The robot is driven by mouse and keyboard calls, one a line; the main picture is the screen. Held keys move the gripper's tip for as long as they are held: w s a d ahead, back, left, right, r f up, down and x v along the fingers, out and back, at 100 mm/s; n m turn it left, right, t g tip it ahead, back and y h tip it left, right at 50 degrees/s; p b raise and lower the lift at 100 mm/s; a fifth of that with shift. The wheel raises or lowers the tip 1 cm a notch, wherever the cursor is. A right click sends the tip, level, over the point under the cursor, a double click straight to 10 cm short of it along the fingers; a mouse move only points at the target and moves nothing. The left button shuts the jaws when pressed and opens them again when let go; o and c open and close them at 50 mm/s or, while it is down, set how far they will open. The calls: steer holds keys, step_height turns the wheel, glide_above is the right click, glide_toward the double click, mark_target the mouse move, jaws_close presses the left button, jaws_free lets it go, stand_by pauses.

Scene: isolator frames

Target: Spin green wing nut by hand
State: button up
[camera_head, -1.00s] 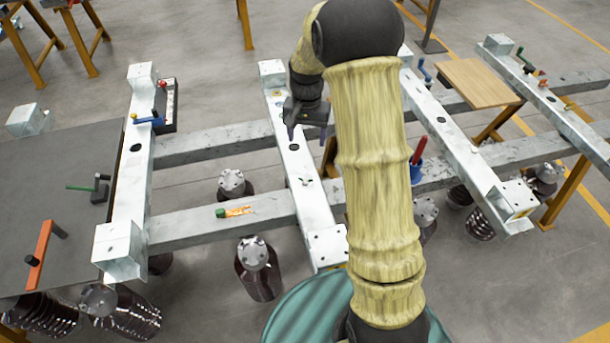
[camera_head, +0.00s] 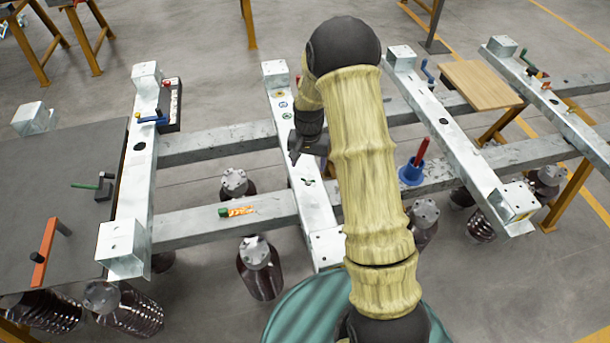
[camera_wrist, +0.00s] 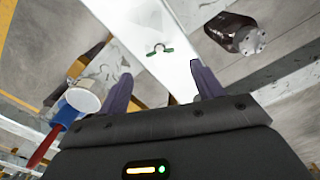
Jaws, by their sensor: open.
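The green wing nut (camera_wrist: 159,49) shows in the wrist view on a stud on the pale metal cross beam (camera_wrist: 118,14), its two wings spread to the sides. In the head view the wing nut (camera_head: 308,182) is a small dark shape on the middle beam (camera_head: 325,225). My gripper (camera_head: 308,150) hangs over that beam, a little beyond the nut. In the wrist view my gripper (camera_wrist: 161,76) has its two purple fingers apart with nothing between them. The nut lies beyond the fingertips, roughly centred between them and not touched.
A blue holder with a red-handled tool (camera_head: 411,172) stands right of my arm; it is close to the fingers in the wrist view (camera_wrist: 64,115). A green-and-orange item (camera_head: 236,211) lies on the near rail. A wooden board (camera_head: 480,83) is at right. Dark bottles stand below.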

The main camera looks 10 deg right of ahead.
mark_target(307, 179)
step_height(307, 179, down, 7)
steer(key=shift+p, duration=0.3)
steer(key=c, duration=1)
steer(key=shift+a, duration=0.35)
steer(key=shift+d, duration=0.3)
